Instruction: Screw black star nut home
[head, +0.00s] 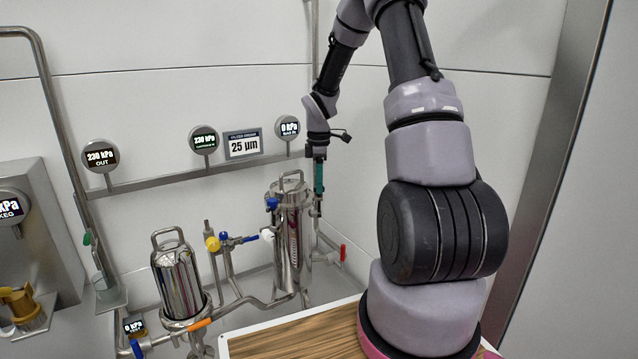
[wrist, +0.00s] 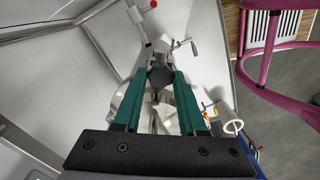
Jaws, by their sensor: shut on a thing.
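My gripper (head: 318,188) points down at the upper right side of the right steel filter housing (head: 292,245) in the head view. In the wrist view its two green fingers (wrist: 160,72) are shut on a dark knob between their tips, which looks like the black star nut (wrist: 160,79). The nut's threads and seat are hidden, so I cannot tell how far it is screwed down. The shiny housing lies below and behind the fingers in the wrist view.
A second steel housing (head: 176,283) stands to the left, with pipes and coloured valve handles between. A gauge rail (head: 165,182) runs along the wall behind. A wooden worktop (head: 300,338) is in front. A pink frame (wrist: 265,60) shows at the wrist view's right.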

